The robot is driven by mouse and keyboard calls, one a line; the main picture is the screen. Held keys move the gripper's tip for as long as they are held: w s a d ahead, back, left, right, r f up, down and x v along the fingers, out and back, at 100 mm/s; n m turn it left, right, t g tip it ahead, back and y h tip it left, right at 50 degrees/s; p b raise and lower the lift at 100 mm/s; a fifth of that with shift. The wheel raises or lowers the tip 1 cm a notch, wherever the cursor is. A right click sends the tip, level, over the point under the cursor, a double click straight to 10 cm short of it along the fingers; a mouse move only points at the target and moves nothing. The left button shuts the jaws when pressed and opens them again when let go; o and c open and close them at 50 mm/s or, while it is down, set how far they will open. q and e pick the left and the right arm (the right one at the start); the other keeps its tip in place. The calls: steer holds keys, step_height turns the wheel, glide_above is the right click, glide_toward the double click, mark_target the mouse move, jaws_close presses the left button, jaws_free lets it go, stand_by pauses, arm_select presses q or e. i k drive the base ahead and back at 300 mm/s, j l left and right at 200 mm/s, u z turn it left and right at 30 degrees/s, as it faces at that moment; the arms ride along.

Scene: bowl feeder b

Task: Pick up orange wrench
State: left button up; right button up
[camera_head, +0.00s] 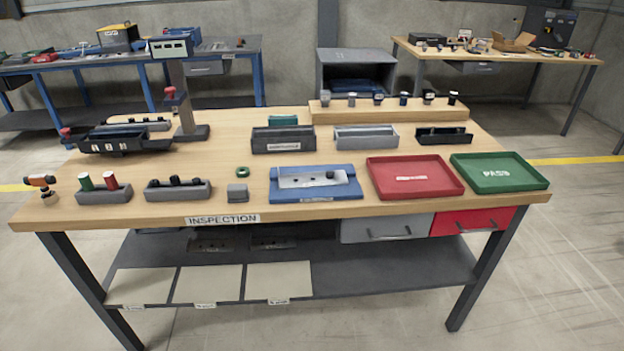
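A small orange and black tool (40,181) is at the front left corner of the wooden inspection table. It is the only orange tool I see, but it is too small to tell for sure that it is a wrench. Its orange part lies sideways on top of a small dark and brown base or stand. Nothing covers it. Neither of my grippers shows in this view.
A grey holder (104,194) with green and red cylinders stands just right of the orange tool. A blue fixture (345,189), a red tray (455,178) and a green tray (535,184) line the front. A gauge stand (181,100) rises at back left.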

mark_target(49, 198)
steer(key=i+l, duration=0.15)
steer(key=i, duration=0.35)
steer(key=i+l, duration=0.15)
steer(key=i, duration=0.35)
steer(key=u, duration=1.85)
steer(key=i+j+z, duration=0.15)
steer(key=j, duration=0.3)
steer(key=i, duration=0.1)
